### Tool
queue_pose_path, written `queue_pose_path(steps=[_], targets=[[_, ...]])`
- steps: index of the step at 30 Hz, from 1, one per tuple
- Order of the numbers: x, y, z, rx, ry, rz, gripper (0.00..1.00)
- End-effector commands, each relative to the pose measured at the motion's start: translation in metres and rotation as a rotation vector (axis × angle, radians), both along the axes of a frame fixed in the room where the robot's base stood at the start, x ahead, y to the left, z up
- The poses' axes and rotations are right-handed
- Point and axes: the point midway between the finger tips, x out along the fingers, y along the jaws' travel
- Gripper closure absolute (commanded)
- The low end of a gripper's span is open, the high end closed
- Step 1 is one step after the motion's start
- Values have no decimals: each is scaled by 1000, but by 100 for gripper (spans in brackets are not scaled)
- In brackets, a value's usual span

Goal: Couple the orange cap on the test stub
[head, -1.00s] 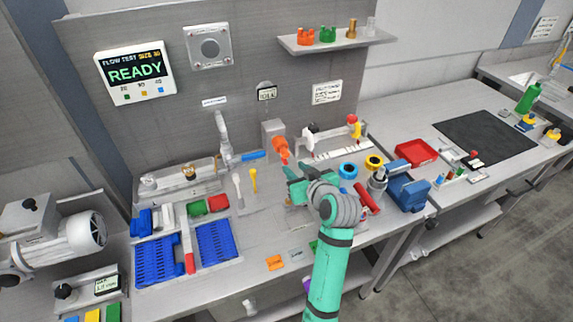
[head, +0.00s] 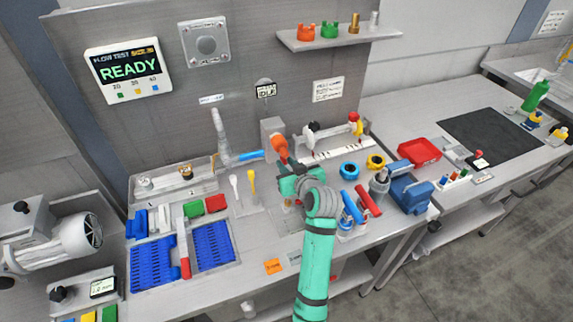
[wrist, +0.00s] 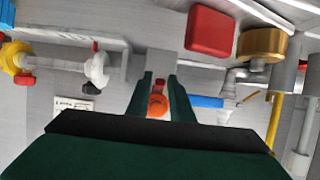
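An orange fitting (head: 279,150) juts forward and down from the grey box on the back wall; I take it to be at the test stub. My gripper (head: 288,180), teal, is just in front of and below it in the head view. In the wrist view an orange round end (wrist: 157,104) shows between the two dark green fingers of my gripper (wrist: 158,90), with a smaller red-orange part and the grey box behind. I cannot tell whether this round end is the orange cap or the fitting, or whether the fingers press on it.
A valve rack (head: 335,140) stands right of the grey box. A faucet with a blue lever (head: 250,156) is to the left. Blue and yellow rings (head: 349,170), bottles and a blue vise (head: 408,190) are to the right. Orange, green and brass caps stand on the shelf (head: 345,40).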

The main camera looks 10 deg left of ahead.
Motion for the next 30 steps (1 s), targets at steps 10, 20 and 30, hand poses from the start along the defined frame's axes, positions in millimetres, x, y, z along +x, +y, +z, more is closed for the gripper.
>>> queue_pose_path(steps=[10, 20, 30], targets=[[0, 1, 3, -18, 22, 4, 100], [-1, 1, 9, -62, 89, 2, 100], [-1, 1, 10, -60, 86, 2, 69]])
